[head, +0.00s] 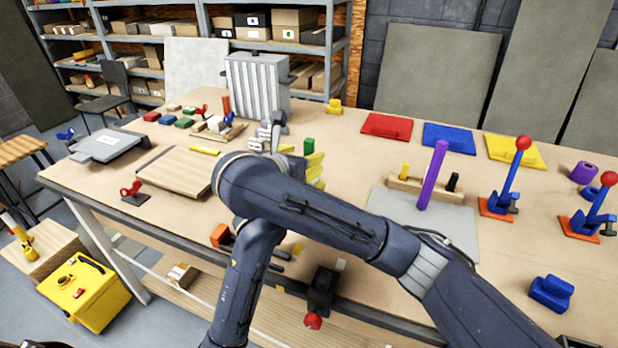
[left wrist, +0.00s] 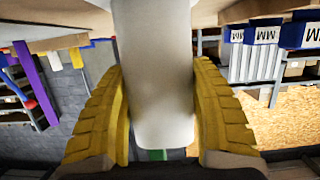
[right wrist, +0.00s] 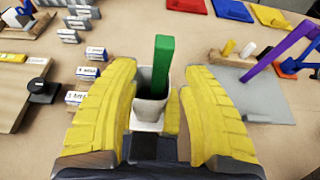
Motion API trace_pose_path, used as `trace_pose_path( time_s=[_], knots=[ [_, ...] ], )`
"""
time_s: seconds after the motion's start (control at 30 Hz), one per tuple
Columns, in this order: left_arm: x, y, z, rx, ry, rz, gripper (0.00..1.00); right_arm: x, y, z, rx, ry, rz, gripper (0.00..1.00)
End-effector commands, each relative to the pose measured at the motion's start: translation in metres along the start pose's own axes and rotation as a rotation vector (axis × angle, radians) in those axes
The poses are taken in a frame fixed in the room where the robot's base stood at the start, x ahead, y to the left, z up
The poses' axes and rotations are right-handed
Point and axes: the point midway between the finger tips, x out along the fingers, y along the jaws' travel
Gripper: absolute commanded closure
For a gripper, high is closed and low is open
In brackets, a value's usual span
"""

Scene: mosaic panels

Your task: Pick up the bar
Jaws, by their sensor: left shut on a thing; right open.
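A green bar (right wrist: 161,66) stands upright in a grey cup (right wrist: 151,108) in the right wrist view. The bar's top also shows in the head view (head: 309,146), where the cup is hidden behind my arm. My left gripper (left wrist: 158,70) is shut on the cup (left wrist: 155,40), with a yellow finger on each side of it; a bit of green shows past the cup's end. My right gripper (right wrist: 160,70) is open, its fingers on both sides of the bar and cup; I cannot tell whether they touch. In the head view, yellow fingers show beyond the dark arm.
A purple bar (head: 433,175) leans up from a grey plate (head: 462,228) on the right. Blue levers with red knobs (head: 510,180) stand farther right. A wooden board (head: 172,172) lies left. Red, blue and yellow panels (head: 387,125) lie along the back. The front right table is fairly clear.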

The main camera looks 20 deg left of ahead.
Motion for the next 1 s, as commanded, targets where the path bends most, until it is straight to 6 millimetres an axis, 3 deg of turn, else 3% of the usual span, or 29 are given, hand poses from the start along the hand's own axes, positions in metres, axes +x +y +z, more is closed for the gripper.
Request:
trace_pose_path(
  time_s=[0.5, 0.9, 1.0],
  knots=[
    [0.000, 0.000, 0.000, 0.000, 0.000, 0.000, 0.76, 0.037, -0.002, 0.000, 0.002, 0.003, -0.004, 0.55],
    [0.000, 0.000, 0.000, 0.000, 0.000, 0.000, 0.76, 0.040, -0.001, 0.000, 0.002, 0.003, -0.002, 0.52],
    [0.000, 0.000, 0.000, 0.000, 0.000, 0.000, 0.76, 0.040, -0.001, 0.000, 0.002, 0.002, -0.002, 0.64]
  ],
)
